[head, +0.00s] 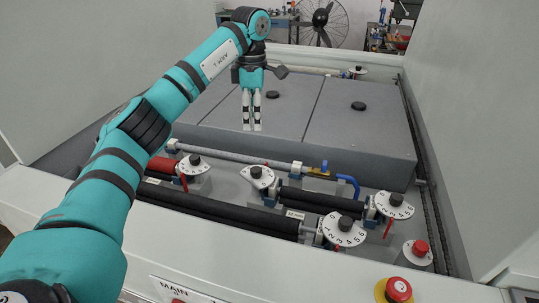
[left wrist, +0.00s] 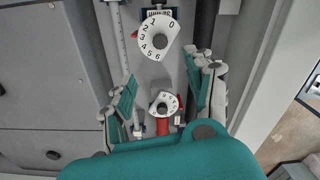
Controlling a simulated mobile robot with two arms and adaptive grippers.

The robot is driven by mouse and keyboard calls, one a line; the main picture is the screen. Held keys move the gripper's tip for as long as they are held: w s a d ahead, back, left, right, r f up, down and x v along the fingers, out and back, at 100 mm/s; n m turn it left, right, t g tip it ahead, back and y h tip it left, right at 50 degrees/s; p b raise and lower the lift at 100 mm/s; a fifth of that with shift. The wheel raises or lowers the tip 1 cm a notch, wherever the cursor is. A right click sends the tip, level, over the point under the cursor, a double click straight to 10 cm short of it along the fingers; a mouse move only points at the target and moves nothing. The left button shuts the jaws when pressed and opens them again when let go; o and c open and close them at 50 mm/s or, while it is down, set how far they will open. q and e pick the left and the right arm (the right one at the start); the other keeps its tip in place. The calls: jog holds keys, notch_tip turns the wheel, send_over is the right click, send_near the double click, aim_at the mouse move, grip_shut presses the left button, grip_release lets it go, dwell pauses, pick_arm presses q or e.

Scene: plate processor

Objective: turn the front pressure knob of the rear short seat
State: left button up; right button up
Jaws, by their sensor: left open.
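The rear short seat holds a short black roller (head: 318,199) between two white numbered dials with black knobs, one at its left end (head: 257,176) and one at its right end (head: 394,203). I cannot tell by label which is the front pressure knob. My left gripper (head: 251,128) points down, open and empty, and appears in front of the grey block, above the left dials. In the left wrist view its open fingers (left wrist: 164,82) frame a numbered dial (left wrist: 158,37) ahead and a smaller-looking dial with a black knob (left wrist: 164,103) between them. Neither is touched. My right gripper is out of view.
A dial beside a red roller (head: 194,164) stands at left, and another dial (head: 344,229) near the front edge. A red knob (head: 418,248) and red emergency button (head: 398,289) are at right. The large grey block (head: 350,125) fills the back; side walls bound the machine.

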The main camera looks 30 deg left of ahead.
aim_at(255, 169)
pick_arm(q)
notch_tip(255, 169, down, 13)
jog(key=shift+s+r+p, duration=0.1)
jog(key=shift+r+p, duration=0.05)
jog(key=shift+p, duration=0.6)
notch_tip(255, 169, down, 4)
jog(key=shift+r+p, duration=0.25)
jog(key=shift+p, duration=0.15)
jog(key=shift+f, duration=0.5)
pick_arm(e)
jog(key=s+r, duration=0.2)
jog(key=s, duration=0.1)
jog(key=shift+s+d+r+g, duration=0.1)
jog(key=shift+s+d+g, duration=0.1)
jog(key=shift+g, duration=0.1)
pick_arm(q)
grip_shut()
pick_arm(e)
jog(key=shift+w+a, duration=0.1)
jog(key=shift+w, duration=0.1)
